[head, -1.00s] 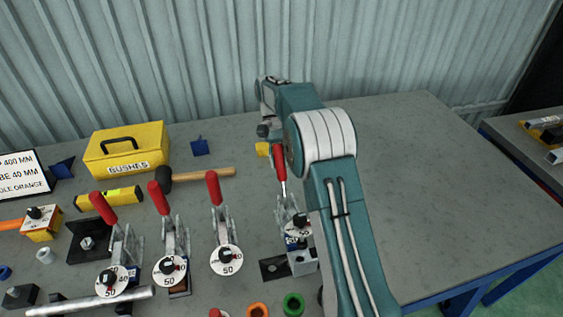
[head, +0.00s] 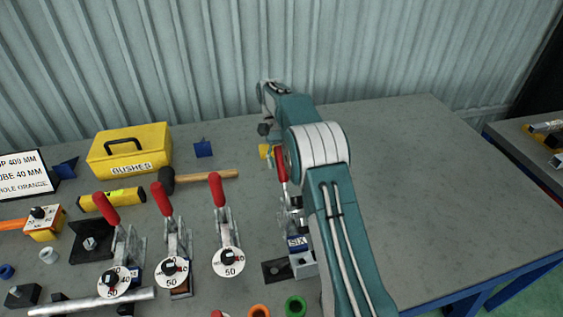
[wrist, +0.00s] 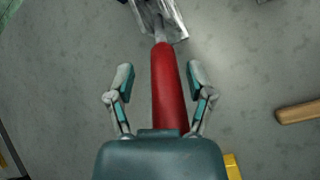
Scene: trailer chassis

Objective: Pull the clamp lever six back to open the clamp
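Clamp six, with its blue SIX label (head: 297,242), stands on the bench just left of my arm in the head view. Its red lever (head: 281,167) points up and back toward the wall, and its top meets my gripper region, partly hidden by my arm. In the wrist view the red lever (wrist: 167,90) runs between the two fingers of my gripper (wrist: 159,80), with a visible gap on each side. My gripper is open around the lever. The clamp's metal linkage (wrist: 160,18) shows at the top of the wrist view. The clamp's dial face is not visible.
Three more red-levered clamps (head: 228,262) stand to the left. A mallet (head: 205,177), a yellow BUSHES box (head: 130,152) and a blue block (head: 203,148) lie behind them. Orange and green rings (head: 295,306) lie in front. The bench right of my arm (head: 420,200) is clear.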

